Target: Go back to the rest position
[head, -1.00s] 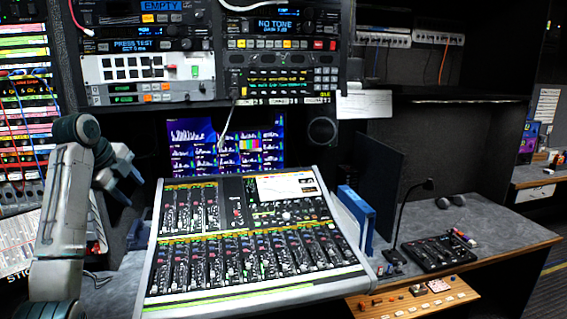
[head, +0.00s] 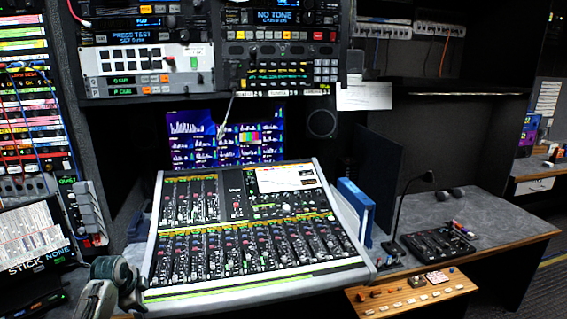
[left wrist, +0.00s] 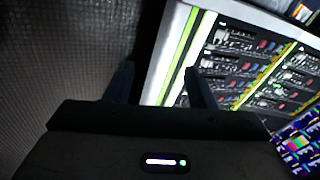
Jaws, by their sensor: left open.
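My left gripper (head: 130,290) is low at the left of the head view, by the front left corner of the mixing console (head: 255,282). Only part of it shows there, with my arm running out of the bottom edge. In the left wrist view its two dark fingers (left wrist: 160,85) stand apart with nothing between them. The console's edge and rows of controls (left wrist: 240,65) show beyond the fingers. My right gripper is in neither view.
A monitor (head: 190,155) stands behind the console. A blue binder (head: 356,208), a gooseneck microphone (head: 403,205) and a small black control panel (head: 437,246) are on the right. A patch bay (head: 20,120) rises at the left. The right part of the desk (head: 505,235) has free room.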

